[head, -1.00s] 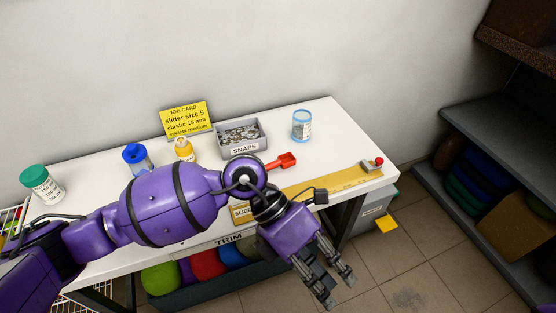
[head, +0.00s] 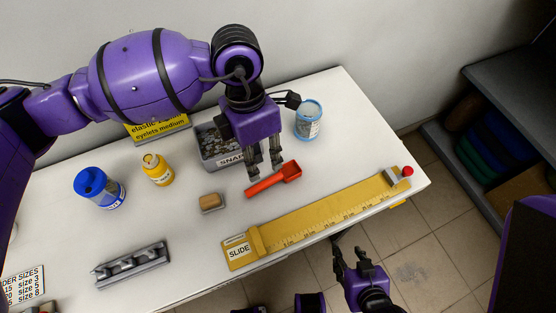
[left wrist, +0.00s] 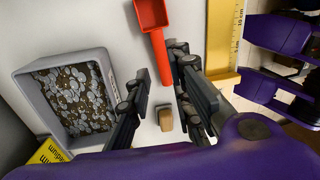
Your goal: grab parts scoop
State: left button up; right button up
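The red parts scoop (head: 289,171) lies on the white table, with its handle pointing to the lower left. My left gripper (head: 263,174) points down just above the scoop's handle, with open fingers. In the left wrist view the scoop (left wrist: 160,45) has its bowl at the top. Its handle runs down into the space between the open fingers (left wrist: 157,92), closer to the right finger. I cannot tell the exact height above the table. My right gripper (head: 349,258) is open and empty, low beyond the table's front edge.
The grey SNAPS bin (head: 213,146) stands just left of my left gripper. A yellow SLIDE ruler (head: 320,217) lies along the front edge. A small tan block (head: 211,203), a blue-lidded jar (head: 100,187), a yellow bottle (head: 157,169) and a clear blue jar (head: 308,121) stand around.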

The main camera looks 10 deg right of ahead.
aim_at(265, 181)
pick_arm(q)
jog(key=shift+s+f, duration=0.55)
jog(key=shift+f, duration=0.3)
jog(key=shift+d+f, duration=0.1)
jog(key=shift+f, duration=0.25)
jog(key=f, duration=0.4)
jog(key=shift+s+d+f, duration=0.1)
jog(key=shift+s+d, duration=0.05)
jog(key=shift+s, duration=0.05)
grip_shut()
pick_arm(e)
jog(key=shift+s+r, duration=0.2)
jog(key=shift+s, duration=0.15)
